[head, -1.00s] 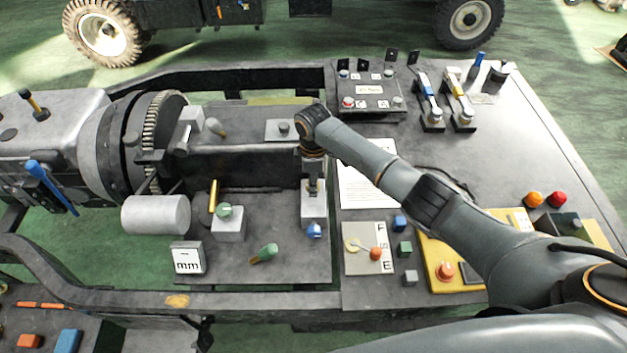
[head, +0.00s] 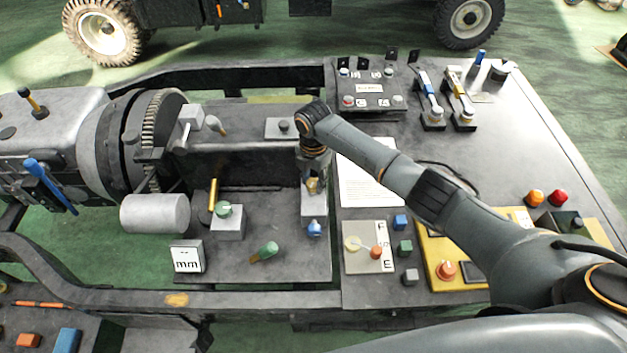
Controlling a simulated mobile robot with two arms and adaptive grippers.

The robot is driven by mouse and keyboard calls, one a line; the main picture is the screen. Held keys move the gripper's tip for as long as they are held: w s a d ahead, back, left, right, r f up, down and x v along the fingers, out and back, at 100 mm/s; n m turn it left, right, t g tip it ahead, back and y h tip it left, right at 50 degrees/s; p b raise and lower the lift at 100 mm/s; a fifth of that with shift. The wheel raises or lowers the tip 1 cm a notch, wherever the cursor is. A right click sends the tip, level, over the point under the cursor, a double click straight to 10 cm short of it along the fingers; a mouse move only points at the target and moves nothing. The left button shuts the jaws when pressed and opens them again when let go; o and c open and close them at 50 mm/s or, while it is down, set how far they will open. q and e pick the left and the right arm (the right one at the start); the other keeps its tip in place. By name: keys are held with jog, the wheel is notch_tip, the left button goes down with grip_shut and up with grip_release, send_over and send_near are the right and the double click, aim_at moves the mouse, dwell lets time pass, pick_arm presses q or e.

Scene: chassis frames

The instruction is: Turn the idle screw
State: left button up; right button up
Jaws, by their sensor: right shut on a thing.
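My right gripper (head: 312,184) points down at a small light grey block (head: 314,206) near the right end of the dark machine bed. It is shut on a small part at the top of this block, which I take to be the idle screw. The fingers and wrist hide most of that part; a bit of brass colour shows at the fingertips. A blue knob (head: 314,229) sits at the front of the block, just below the gripper. My left gripper is not in view.
A green-topped knob (head: 223,209) on a grey block, a green handle (head: 265,251) and an upright brass rod (head: 213,194) stand to the left. A panel with an orange knob (head: 376,252) and a yellow box (head: 436,272) lie at right, near my arm.

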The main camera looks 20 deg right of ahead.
aim_at(313, 183)
jog(key=shift+a+n, duration=0.1)
jog(key=shift+n, duration=0.6)
jog(key=o, duration=1.2)
jog(key=shift+c, duration=0.2)
jog(key=shift+r, duration=0.1)
notch_tip(313, 183, up, 12)
jog(key=shift+s+f, duration=0.1)
jog(key=shift+f, duration=0.1)
